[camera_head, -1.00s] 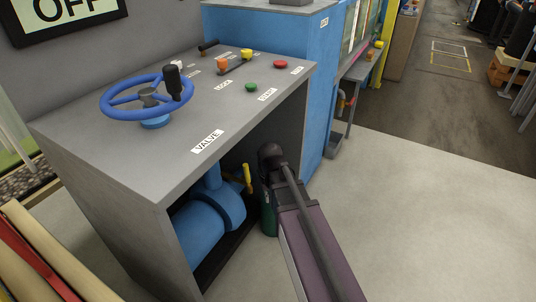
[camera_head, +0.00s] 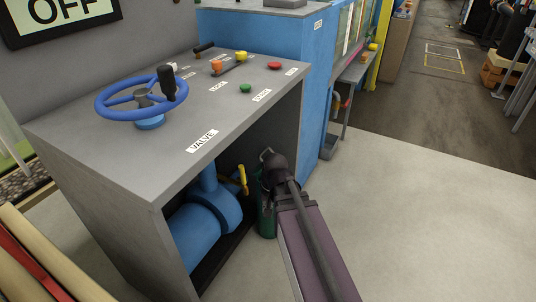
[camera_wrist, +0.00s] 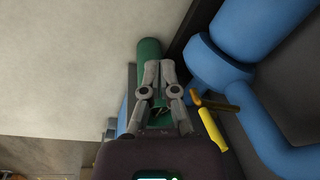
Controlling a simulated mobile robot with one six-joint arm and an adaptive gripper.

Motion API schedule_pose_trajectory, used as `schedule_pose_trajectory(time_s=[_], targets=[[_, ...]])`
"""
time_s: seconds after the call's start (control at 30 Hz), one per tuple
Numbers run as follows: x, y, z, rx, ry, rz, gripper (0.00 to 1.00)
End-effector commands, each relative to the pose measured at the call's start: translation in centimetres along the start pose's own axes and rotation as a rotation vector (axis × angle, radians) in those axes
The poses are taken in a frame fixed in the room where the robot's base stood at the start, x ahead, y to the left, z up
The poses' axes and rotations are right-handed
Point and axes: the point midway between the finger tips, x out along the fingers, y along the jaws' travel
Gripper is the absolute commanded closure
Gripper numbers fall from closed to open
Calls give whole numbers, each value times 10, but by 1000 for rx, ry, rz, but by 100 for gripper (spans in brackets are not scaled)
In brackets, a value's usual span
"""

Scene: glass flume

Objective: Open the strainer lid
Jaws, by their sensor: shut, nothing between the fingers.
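The green strainer body (camera_head: 266,222) stands upright on the floor at the cabinet's open front, partly behind my arm in the head view. In the wrist view its green cylinder (camera_wrist: 150,50) shows beyond and behind my gripper fingers. My gripper (camera_wrist: 159,64) is shut and empty, with its fingertips overlapping the green cylinder in the picture. Whether they touch it I cannot tell. The strainer lid cannot be made out clearly. A small pale grey loop (camera_head: 266,153) shows above the strainer, beside my wrist; whether it is the lid's or a finger I cannot tell.
A blue pipe (camera_head: 196,228) with a yellow lever (camera_head: 243,180) lies inside the cabinet, close to the strainer. The lever (camera_wrist: 212,130) is right of my gripper in the wrist view. The grey cabinet top (camera_head: 150,165) overhangs. Open floor (camera_head: 420,220) lies to the right.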

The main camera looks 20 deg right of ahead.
Motion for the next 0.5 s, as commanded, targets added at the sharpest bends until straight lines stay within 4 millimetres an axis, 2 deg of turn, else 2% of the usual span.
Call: schedule_pose_trajectory(time_s=[0.17, 0.5], targets=[[-1, -2, -32, 221, 9, -88, 100], [-12, 2, -110, 813, -34, -332, 100]])
